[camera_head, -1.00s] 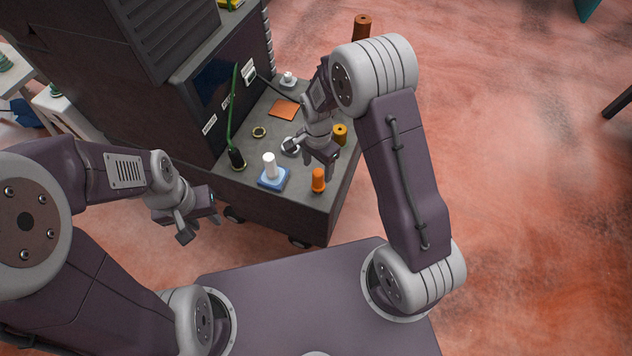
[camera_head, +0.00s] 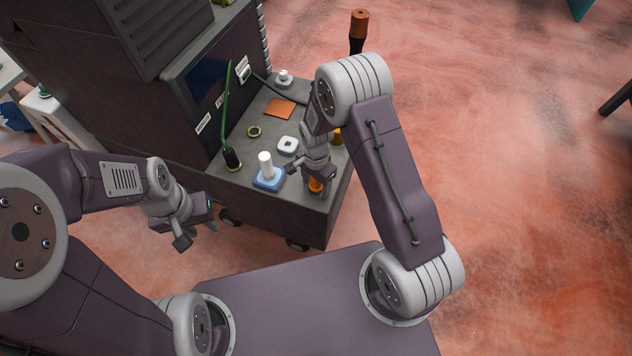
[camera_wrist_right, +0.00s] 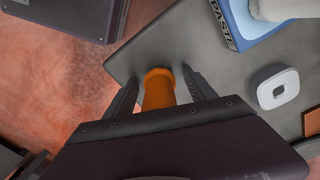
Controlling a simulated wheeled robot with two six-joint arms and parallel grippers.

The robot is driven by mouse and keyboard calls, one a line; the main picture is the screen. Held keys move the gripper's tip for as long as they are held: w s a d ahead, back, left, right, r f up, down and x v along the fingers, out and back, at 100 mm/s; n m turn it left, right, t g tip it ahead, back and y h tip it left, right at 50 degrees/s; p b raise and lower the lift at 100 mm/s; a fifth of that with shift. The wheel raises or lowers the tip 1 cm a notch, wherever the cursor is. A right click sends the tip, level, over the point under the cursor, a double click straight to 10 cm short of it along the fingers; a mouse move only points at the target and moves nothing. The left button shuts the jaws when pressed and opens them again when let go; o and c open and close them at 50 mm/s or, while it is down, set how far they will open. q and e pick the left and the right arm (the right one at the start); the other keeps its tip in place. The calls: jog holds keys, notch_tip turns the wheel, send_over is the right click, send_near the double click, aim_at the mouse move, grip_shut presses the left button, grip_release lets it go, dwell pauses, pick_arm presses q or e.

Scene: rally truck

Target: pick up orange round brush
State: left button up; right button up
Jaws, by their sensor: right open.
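The orange round brush (camera_head: 316,185) stands near the front edge of the grey cart top (camera_head: 309,220), partly hidden by my right gripper (camera_head: 309,181). In the right wrist view the brush (camera_wrist_right: 158,92) shows as an orange cylinder between the two dark fingers of that gripper (camera_wrist_right: 160,84). The fingers are apart, one on each side of it. My left gripper (camera_head: 196,232) hangs in front of the cart, open and empty, away from the brush.
A blue box (camera_head: 265,184) with a white cylinder (camera_head: 266,165) stands left of the brush. A white square piece (camera_head: 288,145), a brass ring (camera_head: 254,131), an orange square (camera_head: 279,108) and a dark yellow cylinder (camera_head: 338,138) sit behind. A green cable's black plug (camera_head: 232,158) stands left.

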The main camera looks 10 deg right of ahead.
grip_shut()
jog(key=shift+r+p, duration=0.9)
jog(key=shift+r, duration=1.55)
jog(key=s+d+r+p, duration=0.1)
jog(key=d+r+p, duration=0.1)
jog(key=d+r, duration=0.4)
jog(key=d, duration=0.5)
jog(key=shift+d+r, duration=0.15)
jog(key=shift+d, duration=0.2)
jog(key=c, duration=0.6)
grip_release()
grip_shut()
